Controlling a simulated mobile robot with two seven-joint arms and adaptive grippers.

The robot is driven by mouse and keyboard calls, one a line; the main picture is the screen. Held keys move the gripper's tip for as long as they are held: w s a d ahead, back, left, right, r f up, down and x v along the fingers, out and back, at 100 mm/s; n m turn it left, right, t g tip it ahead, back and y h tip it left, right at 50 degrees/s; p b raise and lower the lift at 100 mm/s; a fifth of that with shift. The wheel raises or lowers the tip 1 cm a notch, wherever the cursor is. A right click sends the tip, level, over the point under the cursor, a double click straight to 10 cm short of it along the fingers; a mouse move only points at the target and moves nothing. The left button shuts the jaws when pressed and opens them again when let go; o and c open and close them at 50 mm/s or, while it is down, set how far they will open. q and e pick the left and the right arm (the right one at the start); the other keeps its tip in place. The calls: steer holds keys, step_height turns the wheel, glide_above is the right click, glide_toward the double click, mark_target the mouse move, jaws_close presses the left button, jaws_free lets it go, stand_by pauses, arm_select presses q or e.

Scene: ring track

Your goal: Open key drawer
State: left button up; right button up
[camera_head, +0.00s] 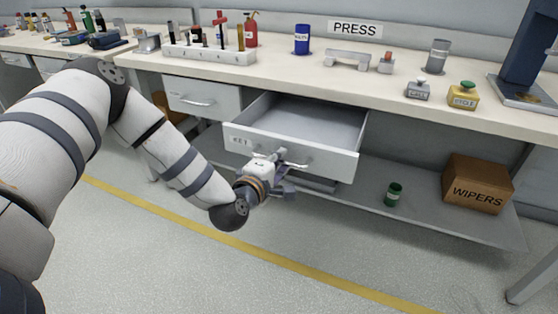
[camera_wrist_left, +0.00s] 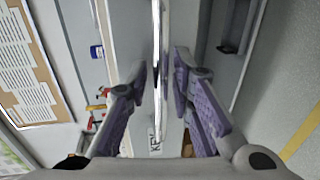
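The key drawer (camera_head: 335,162), a light grey drawer with a "KEY" label on its front, is pulled well out from under the bench, and its inside looks empty. Its metal bar handle (camera_head: 302,164) is partly hidden by my left gripper (camera_head: 282,168). In the left wrist view, the handle (camera_wrist_left: 160,35) runs between the two purple-padded fingers of the left gripper (camera_wrist_left: 160,68). A narrow gap shows on each side of the bar, so the fingers are around it but look apart from it. The "KEY" label (camera_wrist_left: 154,139) also shows there. My right gripper is not in view.
A closed drawer (camera_head: 203,98) is left of the open one. The bench top (camera_head: 290,77) carries a white rack, bottles and weights. The lower shelf (camera_head: 420,215) holds a green can (camera_head: 393,194) and a "WIPERS" box (camera_head: 478,183). The floor in front is clear.

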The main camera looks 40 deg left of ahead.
arm_select(q)
steer(key=v, duration=1.2)
steer(key=s+d+f+m+g+h+p, duration=0.55)
steer(key=s+d+f+m+g, duration=0.25)
steer(key=s+d+f+m, duration=0.5)
steer(key=s+a+r+m+g+y+p, duration=0.1)
steer(key=s+m+g, duration=0.6)
steer(key=s, duration=1.7)
steer(key=a+g+y+p, duration=0.1)
steer(key=g+p, duration=0.1)
steer(key=shift+s+a+g, duration=0.25)
steer(key=shift+a+g, duration=0.05)
steer(key=shift+g, duration=0.1)
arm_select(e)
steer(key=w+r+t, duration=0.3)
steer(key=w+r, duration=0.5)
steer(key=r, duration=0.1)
